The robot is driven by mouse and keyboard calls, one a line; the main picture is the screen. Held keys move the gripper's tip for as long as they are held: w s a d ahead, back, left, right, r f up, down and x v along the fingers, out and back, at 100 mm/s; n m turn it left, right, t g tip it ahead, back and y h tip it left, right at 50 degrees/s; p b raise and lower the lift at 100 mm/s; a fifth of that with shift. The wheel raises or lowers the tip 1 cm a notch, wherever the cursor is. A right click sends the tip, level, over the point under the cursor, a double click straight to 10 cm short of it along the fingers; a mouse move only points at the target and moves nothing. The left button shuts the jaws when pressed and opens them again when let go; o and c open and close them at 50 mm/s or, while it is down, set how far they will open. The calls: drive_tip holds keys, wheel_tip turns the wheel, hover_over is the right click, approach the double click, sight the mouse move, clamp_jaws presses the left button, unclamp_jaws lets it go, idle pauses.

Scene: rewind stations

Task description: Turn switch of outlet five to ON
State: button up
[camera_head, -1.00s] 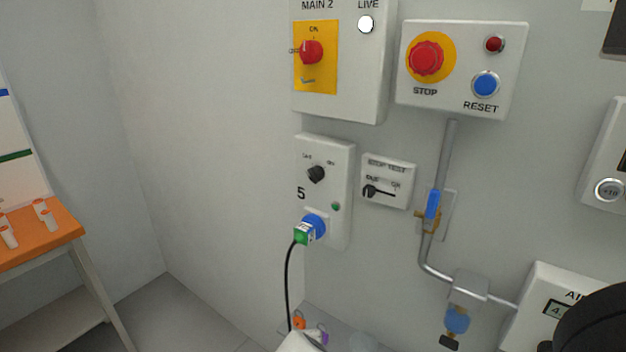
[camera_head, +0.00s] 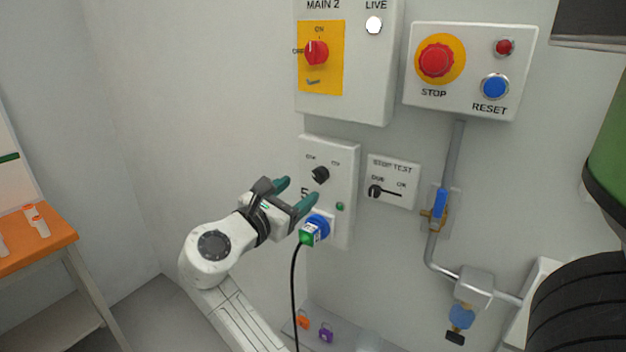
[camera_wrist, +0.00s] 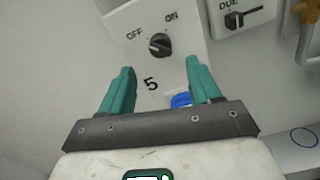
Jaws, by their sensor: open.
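The outlet five box (camera_head: 345,222) is a pale grey panel on the wall, marked 5. Its black rotary switch (camera_head: 320,174) sits between two labels; in the wrist view the switch (camera_wrist: 160,44) has OFF at its upper left and ON at its upper right. Its light mark seems to be on the OFF side. My gripper (camera_head: 298,191) is open and empty, with teal fingers just in front of the panel, left of and below the switch. In the wrist view the switch is beyond and above the gap between the fingertips. A green lamp (camera_head: 340,206) is on the panel.
A pipe with a blue-handled valve (camera_head: 440,203) runs further right. An orange table (camera_head: 45,240) stands left.

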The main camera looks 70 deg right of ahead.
sight(316, 179)
drive_tip(key=x, duration=0.7)
drive_tip(key=shift+c, duration=0.3)
drive_tip(key=c, duration=1)
drive_tip(key=shift+o, duration=0.2)
